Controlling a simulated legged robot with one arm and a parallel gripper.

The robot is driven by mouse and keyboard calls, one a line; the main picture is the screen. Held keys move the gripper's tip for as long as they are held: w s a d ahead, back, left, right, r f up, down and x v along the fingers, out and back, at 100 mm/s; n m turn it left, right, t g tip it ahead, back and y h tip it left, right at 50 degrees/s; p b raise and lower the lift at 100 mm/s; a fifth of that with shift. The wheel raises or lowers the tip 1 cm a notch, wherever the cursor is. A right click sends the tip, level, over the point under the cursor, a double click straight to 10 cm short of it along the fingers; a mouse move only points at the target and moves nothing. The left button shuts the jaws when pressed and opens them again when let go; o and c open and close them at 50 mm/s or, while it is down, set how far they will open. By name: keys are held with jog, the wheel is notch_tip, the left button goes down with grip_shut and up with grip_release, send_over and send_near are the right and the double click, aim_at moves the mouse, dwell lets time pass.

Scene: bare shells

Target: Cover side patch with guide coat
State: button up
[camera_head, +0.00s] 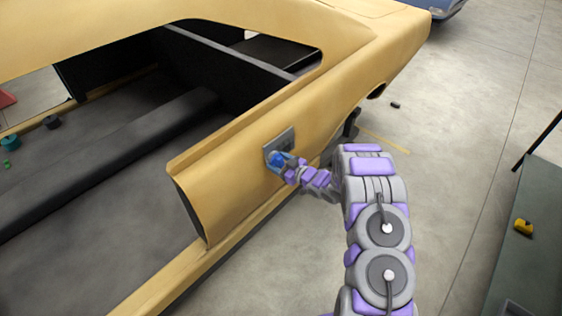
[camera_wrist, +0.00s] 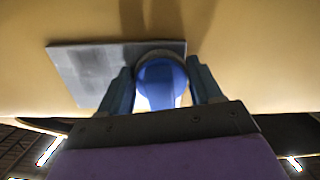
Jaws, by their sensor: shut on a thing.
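The side patch (camera_head: 285,138) is a grey rectangle on the yellow car's rear side panel, with darker marks on its face. In the wrist view the patch (camera_wrist: 80,72) lies flat on the yellow panel, mostly to the left of the gripper. My gripper (camera_head: 277,160) is shut on a round blue applicator (camera_wrist: 160,82). The applicator is against or very close to the patch, near its right end in the wrist view and its lower left in the head view. I cannot tell whether they touch. The applicator's front face is hidden.
The yellow car shell (camera_head: 225,185) fills the left and middle, with an open door space. A green-grey bench (camera_head: 520,245) with a small yellow object (camera_head: 523,227) stands at right. Small items, one teal (camera_head: 10,143), lie at far left. Concrete floor between car and bench is clear.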

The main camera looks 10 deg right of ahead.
aim_at(284, 144)
jog(key=shift+s+a+r+p, duration=0.25)
jog(key=shift+s+a+r, duration=0.1)
jog(key=shift+a+r, duration=0.4)
jog(key=shift+s+a+r+p, duration=0.3)
jog(key=shift+a+r, duration=0.25)
jog(key=shift+r, duration=0.25)
jog(key=shift+w+d+f+p, duration=0.1)
jog(key=shift+w+d+p, duration=0.25)
jog(key=shift+w+d, duration=0.8)
jog(key=shift+w+d+r+p, duration=0.1)
jog(key=shift+w+d+p, duration=0.25)
jog(key=shift+w+d, duration=0.85)
jog(key=shift+w+d+f+p, duration=0.1)
jog(key=shift+w+d+p, duration=0.35)
jog(key=shift+d, duration=1.25)
jog(key=shift+w+d, duration=1.15)
jog(key=shift+d, duration=0.2)
jog(key=shift+w+d+b, duration=0.1)
jog(key=shift+d+b, duration=0.2)
jog(key=shift+b, duration=0.45)
jog(key=shift+s+a, duration=0.6)
jog(key=shift+a, duration=0.25)
jog(key=shift+s+a, duration=0.55)
jog(key=shift+a, duration=0.25)
jog(key=shift+a, duration=0.1)
